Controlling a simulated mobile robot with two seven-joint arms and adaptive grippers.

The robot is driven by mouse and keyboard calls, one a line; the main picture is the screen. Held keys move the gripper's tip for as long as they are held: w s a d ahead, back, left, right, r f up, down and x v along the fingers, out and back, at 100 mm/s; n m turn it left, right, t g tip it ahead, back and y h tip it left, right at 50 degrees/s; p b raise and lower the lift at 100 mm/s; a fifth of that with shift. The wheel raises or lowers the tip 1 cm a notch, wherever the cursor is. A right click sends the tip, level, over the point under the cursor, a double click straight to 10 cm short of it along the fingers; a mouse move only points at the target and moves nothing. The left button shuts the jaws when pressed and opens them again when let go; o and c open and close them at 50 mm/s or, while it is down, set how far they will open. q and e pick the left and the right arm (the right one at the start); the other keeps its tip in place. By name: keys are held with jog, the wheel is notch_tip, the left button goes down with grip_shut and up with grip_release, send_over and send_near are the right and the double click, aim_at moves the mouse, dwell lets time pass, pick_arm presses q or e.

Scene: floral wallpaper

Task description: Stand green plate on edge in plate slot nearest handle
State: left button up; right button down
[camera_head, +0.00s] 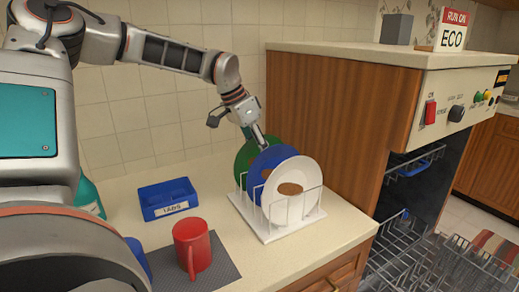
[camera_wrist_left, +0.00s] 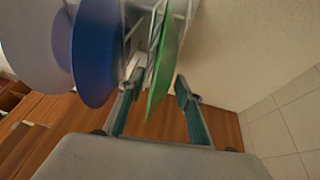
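The green plate (camera_head: 242,168) stands on edge at the back of a white dish rack (camera_head: 268,236), partly hidden behind a blue plate (camera_head: 257,180). A white plate (camera_head: 302,172) with a brown spot stands in front of them. My left gripper (camera_head: 262,142) is at the top of the plates. In the left wrist view the left gripper (camera_wrist_left: 161,84) is open, with the green plate's edge (camera_wrist_left: 158,85) between its fingers. A gap shows between the plate and the right-hand finger. My right gripper is out of view.
An open dishwasher on the right shows a wire lower rack (camera_head: 415,262) and an upper rack (camera_head: 418,162). The wooden cabinet side (camera_head: 330,120) stands beside the dish rack. A red mug (camera_head: 193,248) and a blue tabs box (camera_head: 167,199) are on the counter (camera_head: 240,250).

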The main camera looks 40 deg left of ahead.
pick_arm(q)
grip_shut()
